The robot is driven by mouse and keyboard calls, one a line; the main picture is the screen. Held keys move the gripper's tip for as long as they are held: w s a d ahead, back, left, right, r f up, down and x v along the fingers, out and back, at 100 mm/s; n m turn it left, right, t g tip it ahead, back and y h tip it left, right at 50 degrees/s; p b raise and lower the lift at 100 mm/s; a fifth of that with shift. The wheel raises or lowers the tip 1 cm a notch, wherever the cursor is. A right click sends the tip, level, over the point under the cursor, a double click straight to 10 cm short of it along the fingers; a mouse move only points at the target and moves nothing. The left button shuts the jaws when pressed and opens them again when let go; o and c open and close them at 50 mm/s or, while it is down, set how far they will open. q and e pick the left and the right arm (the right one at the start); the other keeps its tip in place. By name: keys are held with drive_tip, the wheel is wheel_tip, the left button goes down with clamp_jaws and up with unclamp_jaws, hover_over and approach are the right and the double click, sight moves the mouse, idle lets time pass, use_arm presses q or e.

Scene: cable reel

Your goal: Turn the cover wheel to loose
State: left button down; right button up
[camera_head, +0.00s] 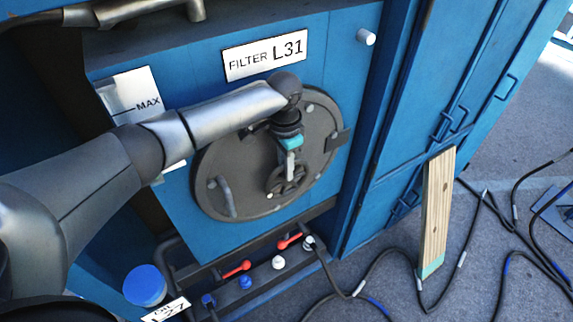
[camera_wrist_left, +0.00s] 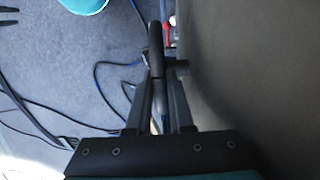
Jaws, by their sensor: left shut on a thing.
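The cover wheel (camera_head: 287,181) is a small dark spoked handwheel on the lower right part of the round grey cover (camera_head: 240,190), under the FILTER L31 sign (camera_head: 265,55). My left gripper (camera_head: 291,170) comes down from above and is shut on the wheel's upper part. In the left wrist view, its fingers (camera_wrist_left: 162,110) close around a dark bar (camera_wrist_left: 156,50), which seems to be the wheel's rim seen edge-on beside the cover face (camera_wrist_left: 250,70). The fingers hide part of the wheel in the head view. My right gripper is not in view.
A handle (camera_head: 226,196) stands out from the cover's left side. Below are red levers (camera_head: 237,270), several coloured caps and a blue round cap (camera_head: 145,285). A wooden plank (camera_head: 435,215) leans at the blue cabinet. Black cables (camera_head: 375,270) lie on the floor.

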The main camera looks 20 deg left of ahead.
use_arm(q)
drive_tip(key=shift+s+a+t+h+p, duration=0.25)
drive_tip(key=shift+s+t+h+p, duration=0.25)
drive_tip(key=shift+p, duration=0.75)
drive_tip(key=shift+s+a+f+t+h+p, duration=0.1)
drive_tip(key=shift+s+a+t+h+p, duration=0.1)
drive_tip(key=shift+t+h+p, duration=0.3)
drive_tip(key=shift+s+a+f+t+h, duration=0.1)
drive_tip(key=shift+a+f+t+h, duration=0.15)
drive_tip(key=shift+t, duration=0.45)
drive_tip(key=shift+s+a+f+t+h, duration=0.1)
drive_tip(key=shift+s+t+h, duration=0.05)
drive_tip(key=shift+t+h, duration=0.35)
drive_tip(key=shift+s+f+t+h, duration=0.1)
drive_tip(key=shift+t+h, duration=0.25)
drive_tip(key=shift+t, duration=0.15)
drive_tip(key=c, duration=0.9)
unclamp_jaws()
